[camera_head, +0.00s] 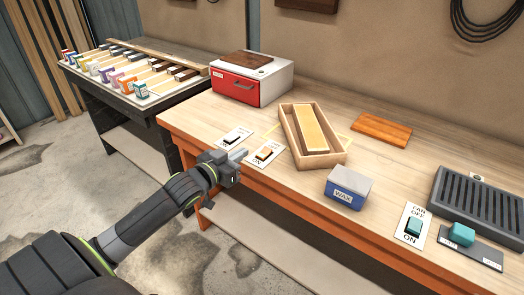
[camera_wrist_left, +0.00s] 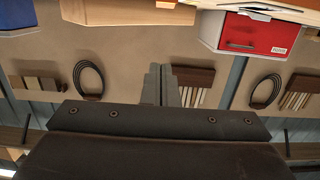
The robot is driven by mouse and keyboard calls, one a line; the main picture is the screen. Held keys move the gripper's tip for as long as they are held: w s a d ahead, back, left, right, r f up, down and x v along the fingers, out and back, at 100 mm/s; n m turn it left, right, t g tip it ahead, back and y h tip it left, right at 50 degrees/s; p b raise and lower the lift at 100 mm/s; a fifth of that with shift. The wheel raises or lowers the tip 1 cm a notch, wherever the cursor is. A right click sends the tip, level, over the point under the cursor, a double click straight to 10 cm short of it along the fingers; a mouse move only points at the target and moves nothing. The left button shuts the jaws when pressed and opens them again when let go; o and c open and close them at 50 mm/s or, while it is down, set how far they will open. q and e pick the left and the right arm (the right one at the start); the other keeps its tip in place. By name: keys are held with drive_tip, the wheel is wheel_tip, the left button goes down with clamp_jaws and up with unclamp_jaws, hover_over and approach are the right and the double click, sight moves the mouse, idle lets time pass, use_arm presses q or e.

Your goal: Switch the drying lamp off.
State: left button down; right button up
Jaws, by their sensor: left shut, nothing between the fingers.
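Two switch plates lie near the front edge of the bench: one with a dark rocker (camera_head: 233,139), and to its right one with an orange rocker (camera_head: 264,153) and the word ON at its near end. I cannot read which is for the drying lamp, and no lamp is clearly seen. My left gripper (camera_head: 238,155) is shut and empty, its tips at the bench's front edge, just left of the orange rocker's plate. Whether it touches anything is unclear. Its shut fingers also show in the left wrist view (camera_wrist_left: 161,85). My right gripper is not in view.
A fan switch (camera_head: 413,227) with a teal rocker is at the right, beside a dark grille (camera_head: 478,200). A blue-grey wax box (camera_head: 348,188), a wooden tray (camera_head: 338,157) and a red-fronted box (camera_head: 238,87) stand on the bench. A side table (camera_head: 130,105) holds several coloured blocks.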

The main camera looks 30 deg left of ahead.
use_arm(q)
drive_tip(key=shift+w, duration=0.1)
drive_tip(key=b, duration=0.1)
hover_over(262, 155)
drive_tip(key=s, duration=0.1)
drive_tip(key=shift+s+f, duration=0.1)
drive_tip(key=shift+f, duration=0.5)
drive_tip(key=f, duration=0.1)
drive_tip(key=w+f, duration=0.1)
drive_tip(key=f, duration=0.1)
drive_tip(key=shift+f, duration=0.55)
drive_tip(key=shift+f+b, duration=0.1)
drive_tip(key=shift+b, duration=0.25)
